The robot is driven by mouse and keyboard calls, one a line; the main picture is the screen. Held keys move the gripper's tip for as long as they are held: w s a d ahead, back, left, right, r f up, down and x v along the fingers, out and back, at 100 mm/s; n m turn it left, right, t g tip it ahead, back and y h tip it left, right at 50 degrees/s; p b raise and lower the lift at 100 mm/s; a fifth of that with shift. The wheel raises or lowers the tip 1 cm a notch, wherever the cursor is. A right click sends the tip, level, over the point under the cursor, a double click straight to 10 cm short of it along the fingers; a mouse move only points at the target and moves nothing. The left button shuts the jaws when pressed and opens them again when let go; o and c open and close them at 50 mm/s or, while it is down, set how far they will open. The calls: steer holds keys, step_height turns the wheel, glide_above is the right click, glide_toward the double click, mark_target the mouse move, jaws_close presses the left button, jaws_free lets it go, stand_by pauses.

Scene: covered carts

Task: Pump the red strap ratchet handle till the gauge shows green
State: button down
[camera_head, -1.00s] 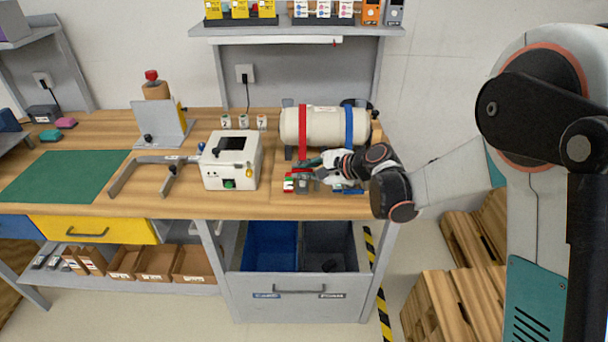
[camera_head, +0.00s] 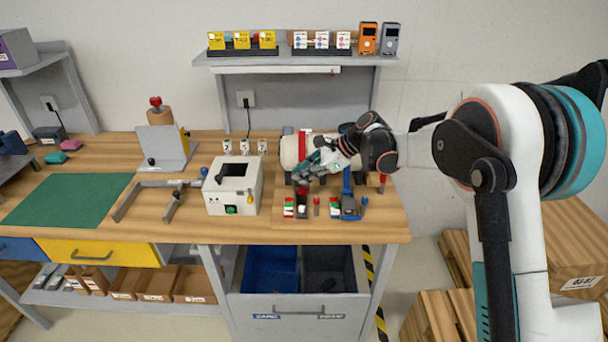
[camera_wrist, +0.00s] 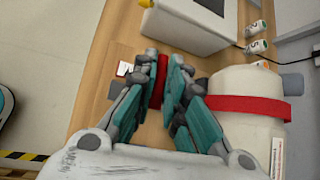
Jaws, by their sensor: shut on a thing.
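A cream tank (camera_head: 290,152) lies on the bench with a red strap (camera_head: 303,143) around it; tank (camera_wrist: 245,140) and red strap (camera_wrist: 250,107) also show in the wrist view. The red strap's ratchet (camera_head: 301,207) is in front of the tank, with a small gauge (camera_head: 288,207) showing red, white and green at its left. I cannot tell its reading. My gripper (camera_head: 304,176) is above the ratchet, close to the tank's front. In the wrist view my gripper (camera_wrist: 165,82) is shut on the red handle (camera_wrist: 157,82), and its fingers partly cover it.
A blue ratchet (camera_head: 348,208) with its own gauge (camera_head: 335,205) sits just right of the red one. A white box (camera_head: 232,190) stands to the left. Small numbered cans (camera_head: 244,147) stand behind it. Open bins (camera_head: 272,270) lie below the bench front.

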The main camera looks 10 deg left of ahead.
steer(key=shift+f, duration=0.1)
steer(key=c, duration=1.9)
jaws_free()
steer(key=shift+w, duration=0.15)
steer(key=v, duration=1.2)
